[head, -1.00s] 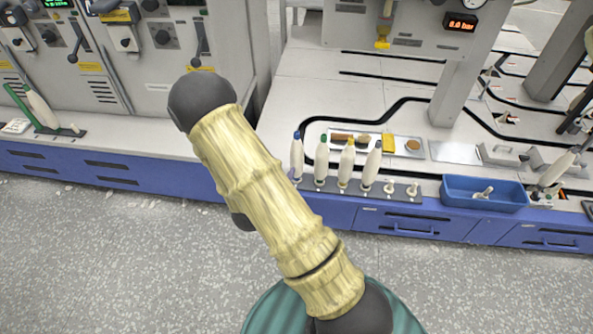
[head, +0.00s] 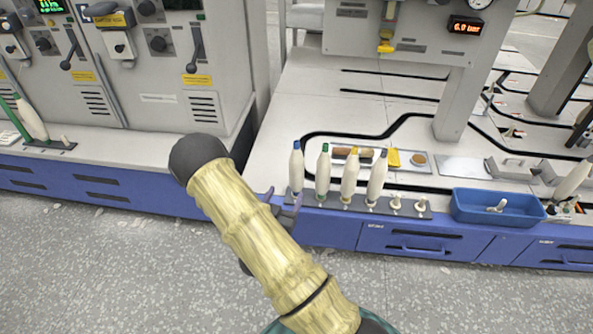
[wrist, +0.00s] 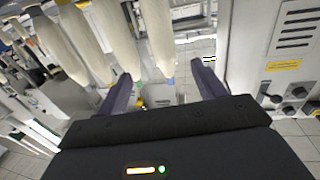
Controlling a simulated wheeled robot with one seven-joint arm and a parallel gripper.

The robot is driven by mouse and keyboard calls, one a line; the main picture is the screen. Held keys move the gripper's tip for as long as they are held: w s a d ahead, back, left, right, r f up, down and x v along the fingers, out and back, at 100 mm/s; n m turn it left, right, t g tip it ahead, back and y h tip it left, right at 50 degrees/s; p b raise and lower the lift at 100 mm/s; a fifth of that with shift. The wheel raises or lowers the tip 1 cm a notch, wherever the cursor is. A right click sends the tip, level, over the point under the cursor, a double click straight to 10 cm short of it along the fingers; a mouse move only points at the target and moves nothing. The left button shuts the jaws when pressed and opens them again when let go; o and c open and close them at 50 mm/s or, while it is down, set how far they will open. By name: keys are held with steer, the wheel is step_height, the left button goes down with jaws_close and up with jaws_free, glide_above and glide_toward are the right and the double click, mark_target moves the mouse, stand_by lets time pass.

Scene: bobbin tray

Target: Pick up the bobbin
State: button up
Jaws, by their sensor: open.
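Several white bobbins stand upright in a row on a dark peg strip (head: 330,203) at the counter's front edge. From left to right their tips are blue, green, yellow and grey-blue. My gripper (head: 284,205), partly hidden by my arm, is just left of and in front of the blue-tipped bobbin (head: 296,168). In the wrist view my gripper (wrist: 163,86) is open and empty. There the bobbins appear tips-down; the blue-tipped bobbin (wrist: 158,35) shows beyond the gap between the fingers, and the green-tipped bobbin (wrist: 117,35) is beside it.
Small white empty pegs (head: 408,205) end the strip on the right. A blue bin (head: 470,217) with a small white piece stands farther right. Behind the row lie a metal plate with small items and a yellow block (head: 393,158). A grey machine cabinet (head: 165,100) stands left.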

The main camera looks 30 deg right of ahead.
mark_target(296, 172)
steer(key=b+x, duration=0.1)
steer(key=x, duration=0.3)
steer(key=b+x, duration=0.2)
steer(key=x, duration=0.3)
steer(key=shift+f, duration=0.25)
steer(key=shift+w+d+r+b, duration=0.15)
steer(key=shift+w+d+b, duration=0.2)
steer(key=shift+w, duration=0.1)
steer(key=shift+d, duration=0.1)
steer(key=shift+w+d+b, duration=0.15)
steer(key=shift+w+b, duration=0.15)
steer(key=shift+b, duration=0.05)
steer(key=b+x, duration=0.2)
steer(key=x, duration=0.2)
steer(key=shift+w+b, duration=0.35)
steer(key=c, duration=1.1)
